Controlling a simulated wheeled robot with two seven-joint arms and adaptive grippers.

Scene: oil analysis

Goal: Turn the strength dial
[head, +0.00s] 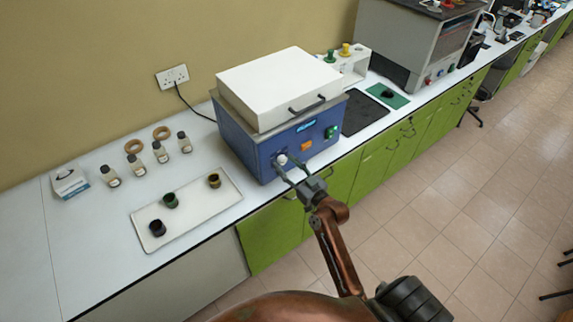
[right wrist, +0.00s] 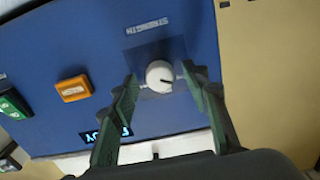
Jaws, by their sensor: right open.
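The strength dial (head: 282,159) is a white round knob on the front of a blue machine (head: 262,150) with a white lid. In the right wrist view the dial (right wrist: 160,76) has a dark pointer mark and sits below the word STRENGTH, which appears upside down. My right gripper (head: 288,172) is at the machine's front, at the dial. In the right wrist view its two fingers (right wrist: 158,85) are open, one on each side of the dial, with a gap on the left; the right fingertip is close to it, and contact cannot be told. My left gripper is not in view.
An orange button (right wrist: 74,88) and a green switch (head: 331,132) are on the same panel. A white tray (head: 205,222) with several small dark cups lies left of the machine. Small bottles (head: 160,152) stand behind it. A black mat (head: 362,114) lies to the right.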

